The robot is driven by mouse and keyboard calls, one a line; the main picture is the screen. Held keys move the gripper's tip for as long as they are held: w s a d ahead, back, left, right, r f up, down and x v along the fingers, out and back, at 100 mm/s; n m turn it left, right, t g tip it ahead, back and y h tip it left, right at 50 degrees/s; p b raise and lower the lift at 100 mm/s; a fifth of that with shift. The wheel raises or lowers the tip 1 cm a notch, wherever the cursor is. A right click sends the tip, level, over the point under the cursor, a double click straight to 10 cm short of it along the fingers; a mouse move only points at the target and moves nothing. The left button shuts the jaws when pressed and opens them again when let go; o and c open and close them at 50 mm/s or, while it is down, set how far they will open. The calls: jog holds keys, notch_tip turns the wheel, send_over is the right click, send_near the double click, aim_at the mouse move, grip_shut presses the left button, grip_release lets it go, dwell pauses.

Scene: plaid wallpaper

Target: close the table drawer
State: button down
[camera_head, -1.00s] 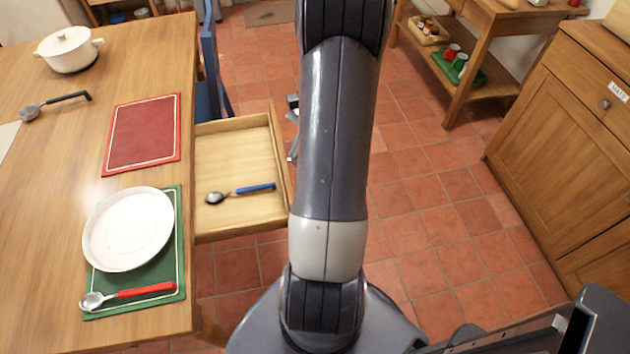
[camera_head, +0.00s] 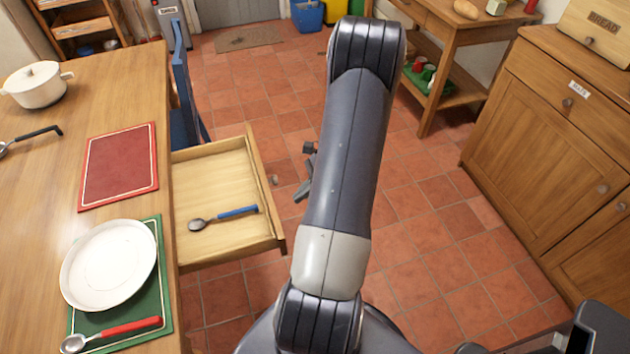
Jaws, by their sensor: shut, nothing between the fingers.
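The table drawer (camera_head: 222,172) stands pulled out from the right side of the wooden table (camera_head: 100,97). A spoon with a blue handle (camera_head: 224,217) lies inside it. A small knob (camera_head: 273,180) shows on the outer side of the drawer front (camera_head: 264,190). My gripper (camera_head: 306,172) is partly hidden behind my arm. Its visible dark parts are just right of the drawer front and knob, with a small gap in the picture. It looks shut and empty; whether it touches the knob I cannot make out.
On the table are a white pot (camera_head: 38,86), a red mat (camera_head: 119,166), and a white plate (camera_head: 108,265) on a green mat (camera_head: 164,300). A blue chair (camera_head: 183,95) stands beyond the drawer. A cabinet (camera_head: 545,150) is at right. Tiled floor between is clear.

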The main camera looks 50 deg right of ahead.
jog(key=shift+w+a+f, duration=0.1)
jog(key=shift+w+a, duration=0.3)
jog(key=shift+a, duration=0.25)
jog(key=shift+w+a+f, duration=0.1)
jog(key=shift+w+a, duration=0.25)
jog(key=shift+a, duration=0.3)
jog(key=shift+w+a+f, duration=0.1)
jog(key=shift+w+a, duration=0.3)
jog(key=shift+a, duration=0.25)
jog(key=w+a+b, duration=0.1)
jog(key=w+a, duration=0.3)
jog(key=a, duration=0.2)
jog(key=w+a+b, duration=0.1)
jog(key=w+a, duration=0.3)
jog(key=a, duration=0.3)
jog(key=w+a+b, duration=0.1)
jog(key=w+a, duration=0.3)
jog(key=a, duration=0.3)
jog(key=shift+w+a, duration=0.2)
jog(key=shift+w, duration=0.1)
